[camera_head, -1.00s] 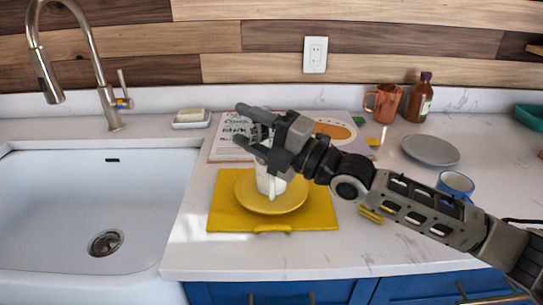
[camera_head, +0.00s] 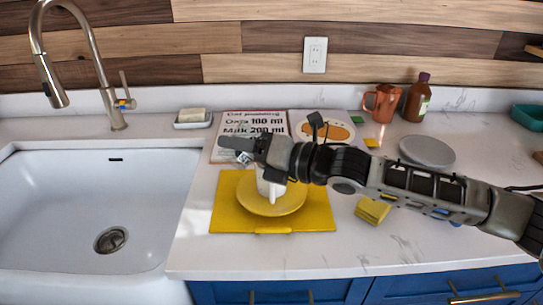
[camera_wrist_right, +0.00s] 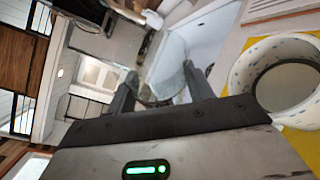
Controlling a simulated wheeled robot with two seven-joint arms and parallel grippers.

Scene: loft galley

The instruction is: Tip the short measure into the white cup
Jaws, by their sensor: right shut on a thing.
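The white cup (camera_head: 268,187) stands upright on a yellow saucer (camera_head: 290,203) on a yellow mat (camera_head: 227,212). In the right wrist view its round opening (camera_wrist_right: 290,80) is at the right, grey inside. My right gripper (camera_head: 243,148) is above the cup and slightly to its left, turned sideways. It is shut on a clear, see-through measure, which shows between the fingers in the right wrist view (camera_wrist_right: 170,72). The measure looks tilted; its contents and rim are hard to make out. My left gripper is out of view.
A recipe card (camera_head: 255,120) lies behind the mat. A soap dish (camera_head: 193,119), a copper jug (camera_head: 382,102), a brown bottle (camera_head: 417,98) and a grey plate (camera_head: 427,151) stand farther back. A yellow sponge-like block (camera_head: 372,210) lies right of the mat. The sink (camera_head: 90,200) is at left.

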